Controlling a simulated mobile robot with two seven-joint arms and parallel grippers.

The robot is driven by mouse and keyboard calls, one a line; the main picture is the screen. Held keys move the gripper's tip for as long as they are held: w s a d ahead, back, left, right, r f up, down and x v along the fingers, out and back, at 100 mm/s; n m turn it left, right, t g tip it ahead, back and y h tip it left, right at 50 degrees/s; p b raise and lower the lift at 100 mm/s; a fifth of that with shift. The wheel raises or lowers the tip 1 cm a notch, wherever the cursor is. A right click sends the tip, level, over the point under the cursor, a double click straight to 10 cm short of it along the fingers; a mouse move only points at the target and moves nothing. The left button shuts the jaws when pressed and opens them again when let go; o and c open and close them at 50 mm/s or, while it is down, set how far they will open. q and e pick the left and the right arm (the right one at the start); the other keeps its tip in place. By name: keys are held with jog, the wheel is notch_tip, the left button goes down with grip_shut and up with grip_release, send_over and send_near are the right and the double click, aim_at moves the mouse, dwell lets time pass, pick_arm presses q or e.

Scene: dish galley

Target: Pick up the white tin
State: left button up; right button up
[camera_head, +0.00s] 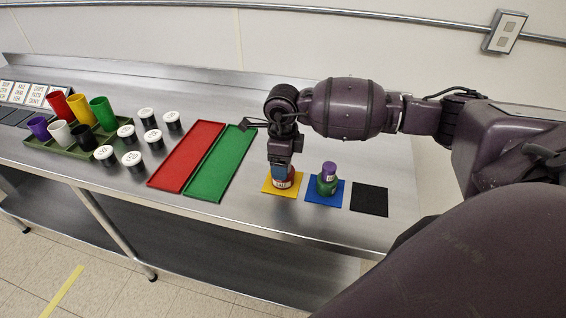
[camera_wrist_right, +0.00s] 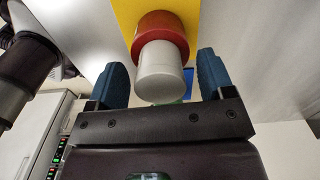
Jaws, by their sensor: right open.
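The white tin (camera_wrist_right: 161,70) stands on top of a red tin (camera_wrist_right: 162,27) on a yellow mat (camera_wrist_right: 127,14), as the right wrist view shows. In the head view the red tin (camera_head: 284,183) shows on the yellow mat (camera_head: 268,189), but the white tin is hidden behind my gripper. My right gripper (camera_wrist_right: 165,75) is open, with one blue finger on each side of the white tin and visible gaps between. In the head view the right gripper (camera_head: 281,170) points down just above the red tin. My left gripper is not in view.
A purple-topped green stack (camera_head: 327,184) stands close by on a blue mat (camera_head: 316,200). A black mat (camera_head: 370,199) is empty. Empty red (camera_head: 187,157) and green (camera_head: 219,165) trays lie to the left. Further left are several white-lidded jars (camera_head: 131,159) and a green rack (camera_head: 69,150) of cups.

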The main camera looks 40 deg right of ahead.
jog(key=c, duration=1)
